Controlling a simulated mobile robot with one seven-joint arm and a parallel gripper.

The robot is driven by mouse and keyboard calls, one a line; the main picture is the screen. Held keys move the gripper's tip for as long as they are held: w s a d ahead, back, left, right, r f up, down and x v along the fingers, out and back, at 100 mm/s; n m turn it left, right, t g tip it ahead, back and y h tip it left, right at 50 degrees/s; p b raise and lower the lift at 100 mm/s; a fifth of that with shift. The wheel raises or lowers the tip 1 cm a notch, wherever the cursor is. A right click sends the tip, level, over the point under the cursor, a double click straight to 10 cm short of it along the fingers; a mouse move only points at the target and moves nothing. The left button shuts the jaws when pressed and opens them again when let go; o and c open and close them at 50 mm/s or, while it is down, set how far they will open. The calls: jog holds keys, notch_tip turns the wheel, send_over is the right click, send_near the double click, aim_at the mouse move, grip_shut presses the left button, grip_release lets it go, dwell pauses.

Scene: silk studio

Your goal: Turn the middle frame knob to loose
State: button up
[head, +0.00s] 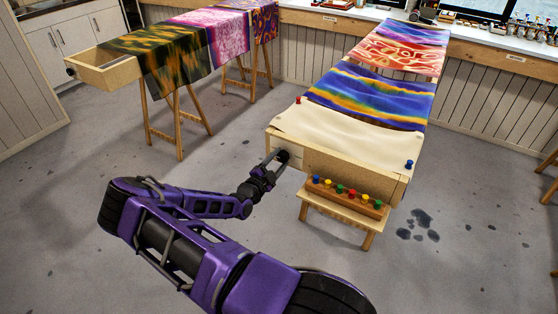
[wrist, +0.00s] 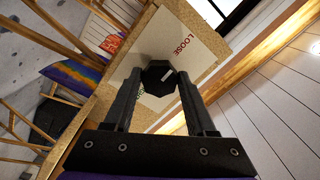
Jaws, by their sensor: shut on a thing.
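The middle frame (head: 352,167) is a wooden stretcher with cream cloth at its near end. Its dark knob (head: 283,155) is on the near left end, small and partly covered by my gripper (head: 266,171). In the wrist view the knob (wrist: 158,77) is black and faceted, with a short white mark. My gripper (wrist: 160,92) is shut on it, one finger on each side. A pale plate (wrist: 202,60) behind it carries the red word LOOSE above and right of the knob. Green lettering at the left is mostly hidden by a finger. The white mark slants toward the upper right.
A wooden rack of several coloured pins (head: 345,196) stands just right of the knob. Another frame (head: 106,72) with its own dark knob (head: 70,71) is at the far left. Dark stains (head: 420,222) mark the floor at right. The floor between the frames is clear.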

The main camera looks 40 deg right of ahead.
dwell(0.4)
jog(key=o, duration=1.4)
jog(key=shift+c, duration=0.2)
jog(key=v, duration=1.7)
jog(key=shift+a, duration=0.25)
jog(key=shift+s, duration=0.1)
